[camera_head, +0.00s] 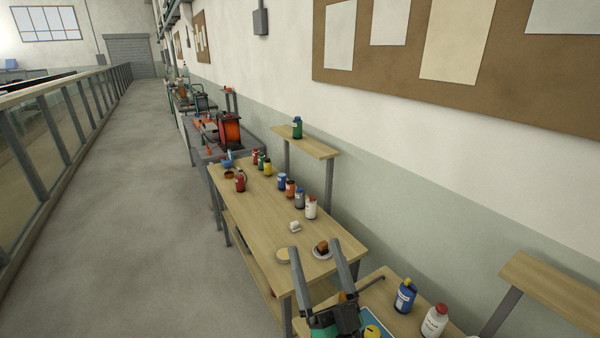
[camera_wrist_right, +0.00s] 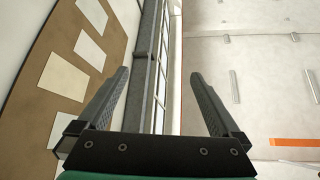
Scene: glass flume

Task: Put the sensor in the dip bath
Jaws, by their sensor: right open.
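My right gripper (camera_head: 318,252) rises from the bottom of the head view, in front of the wooden bench, its two grey fingers spread apart. In the right wrist view the gripper (camera_wrist_right: 162,75) is open, with only wall and distant background between its fingers. I cannot identify the sensor for certain. A small white block (camera_head: 295,227) lies on the bench, and a brown block (camera_head: 322,246) sits on a small white dish beyond the fingers. I cannot tell which vessel is the dip bath. My left gripper is not in view.
Several bottles stand along the wooden bench (camera_head: 262,217). A blue bottle (camera_head: 405,296) and a white bottle (camera_head: 434,320) stand on the nearer table, right of my gripper. A raised shelf (camera_head: 303,143) holds a green bottle. The glass flume runs along the left; the floor between (camera_head: 140,200) is clear.

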